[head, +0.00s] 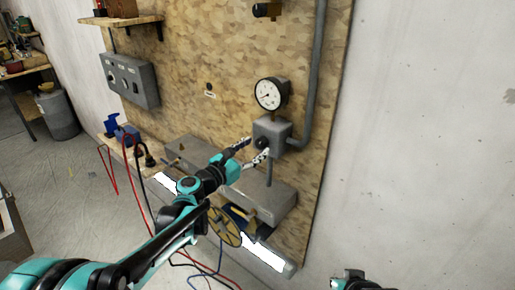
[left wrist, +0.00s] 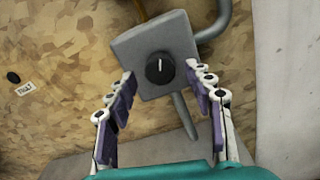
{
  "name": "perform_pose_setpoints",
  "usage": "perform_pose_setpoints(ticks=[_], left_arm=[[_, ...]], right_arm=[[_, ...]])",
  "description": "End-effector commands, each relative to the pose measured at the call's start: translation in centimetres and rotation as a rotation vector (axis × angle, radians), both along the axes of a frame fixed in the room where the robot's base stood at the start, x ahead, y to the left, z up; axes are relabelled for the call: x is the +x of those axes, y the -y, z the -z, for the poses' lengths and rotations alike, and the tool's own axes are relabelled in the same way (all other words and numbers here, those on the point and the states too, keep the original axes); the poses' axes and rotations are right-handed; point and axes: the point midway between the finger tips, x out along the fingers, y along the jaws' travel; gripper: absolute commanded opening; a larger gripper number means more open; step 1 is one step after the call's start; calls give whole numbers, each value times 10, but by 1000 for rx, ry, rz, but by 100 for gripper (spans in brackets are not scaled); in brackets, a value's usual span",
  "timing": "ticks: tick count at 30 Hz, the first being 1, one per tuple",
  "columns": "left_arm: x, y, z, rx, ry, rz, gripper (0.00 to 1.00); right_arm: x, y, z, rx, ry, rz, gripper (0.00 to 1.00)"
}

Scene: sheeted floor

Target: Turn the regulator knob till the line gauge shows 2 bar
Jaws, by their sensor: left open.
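The line gauge (head: 270,94) is a round white dial with a black rim above a grey regulator box (head: 272,133) on the board. Its needle is too small to read surely. The black regulator knob (left wrist: 159,68) sits on the box's front face, with a white mark pointing up in the left wrist view. My left gripper (head: 255,148) is open in front of the box. In the left wrist view its fingers (left wrist: 163,78) stand apart on both sides of the knob, not visibly touching it. A small part of my right gripper (head: 348,281) shows at the bottom edge.
A grey pipe (head: 313,75) runs up right of the gauge. A grey ledge (head: 268,196) juts out below the box. A grey switch box (head: 130,80) hangs at left. Red and black cables hang near the lower board. The white wall at right is clear.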

Motion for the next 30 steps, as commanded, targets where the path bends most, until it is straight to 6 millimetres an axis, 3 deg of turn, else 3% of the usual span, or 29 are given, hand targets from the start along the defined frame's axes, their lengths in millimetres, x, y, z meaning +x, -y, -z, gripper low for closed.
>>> perform_pose_setpoints(ticks=[6,14,20,30], left_arm=[[16,12,0,1,0,1,53],[17,12,0,2,0,0,53],[17,12,0,2,0,0,3],[17,12,0,24,16,0,3]], right_arm=[[0,0,4,0,0,0,0],[0,0,4,0,0,0,0],[0,0,4,0,0,0,0],[0,0,3,0,0,0,0]])
